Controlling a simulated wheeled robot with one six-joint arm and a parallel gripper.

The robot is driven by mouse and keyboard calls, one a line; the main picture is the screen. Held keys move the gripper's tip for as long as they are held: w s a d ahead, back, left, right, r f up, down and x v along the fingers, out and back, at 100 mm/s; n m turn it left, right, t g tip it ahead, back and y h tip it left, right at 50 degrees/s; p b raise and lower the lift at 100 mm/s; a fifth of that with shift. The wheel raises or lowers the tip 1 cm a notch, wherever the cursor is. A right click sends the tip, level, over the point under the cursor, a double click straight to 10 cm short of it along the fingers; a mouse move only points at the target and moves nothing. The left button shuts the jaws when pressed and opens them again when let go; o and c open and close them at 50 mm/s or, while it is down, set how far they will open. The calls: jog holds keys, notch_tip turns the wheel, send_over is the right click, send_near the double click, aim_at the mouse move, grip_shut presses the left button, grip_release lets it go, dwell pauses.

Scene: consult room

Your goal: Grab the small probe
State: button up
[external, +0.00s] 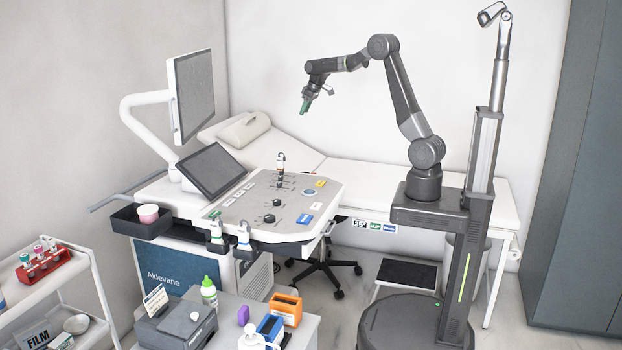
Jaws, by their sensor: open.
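The ultrasound cart's grey console (262,208) carries several probe-like items. One small white and dark probe (281,163) stands upright at the console's back edge. Two more white-topped probes, a left one (216,231) and a right one (243,236), sit in holders at the front edge. I cannot tell for sure which is the small probe. My gripper (304,106) hangs in the air above and behind the console, pointing down, with greenish fingertips. It is open, apart from all the probes, and nothing is clearly seen between its fingers.
A monitor (193,92) and a tilted touch screen (210,170) rise at the console's left. An exam bed (440,185) lies behind. A front desk (290,338) holds a printer, bottle and boxes. Air around my gripper is clear.

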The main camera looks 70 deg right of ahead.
jog(key=b, duration=0.9)
send_near(281, 157)
jog(key=x, duration=0.2)
jog(key=p+x, duration=0.1)
jog(key=x, duration=0.3)
jog(key=shift+d+f+p, duration=0.15)
jog(key=shift+d+p, duration=0.1)
jog(key=shift+p, duration=0.05)
jog(key=shift+p+x, duration=0.95)
jog(key=shift+x, duration=1.7)
jog(key=shift+w, duration=0.1)
jog(key=c, duration=1)
